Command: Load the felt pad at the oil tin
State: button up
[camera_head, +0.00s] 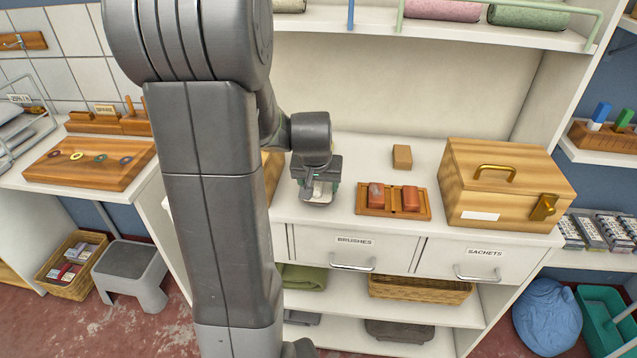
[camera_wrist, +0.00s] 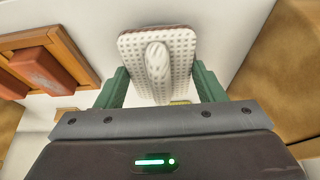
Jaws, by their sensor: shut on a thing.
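The felt pad (camera_wrist: 182,42) shows in the wrist view as a pale, dotted rounded rectangle with a reddish-brown edge and a knob-like grip in its middle. My gripper (camera_wrist: 160,72) is shut on it, with a green finger on each side. In the head view my gripper (camera_head: 319,188) points down over the white counter, left of the wooden tray, with a pale part of the pad (camera_head: 318,198) just showing under it. I cannot tell whether the pad touches the counter. I cannot make out the oil tin; a small yellowish patch (camera_wrist: 180,102) shows behind the pad in the wrist view.
A wooden tray (camera_head: 393,214) with two red blocks stands close on the right. A small brown block (camera_head: 402,157) lies behind it. A wooden box (camera_head: 508,184) with a brass handle fills the right end. My arm hides the counter's left part.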

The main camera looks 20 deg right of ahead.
jog(key=shift+r+p, duration=2.55)
jog(key=shift+r, duration=0.95)
jog(key=shift+s+f, duration=0.1)
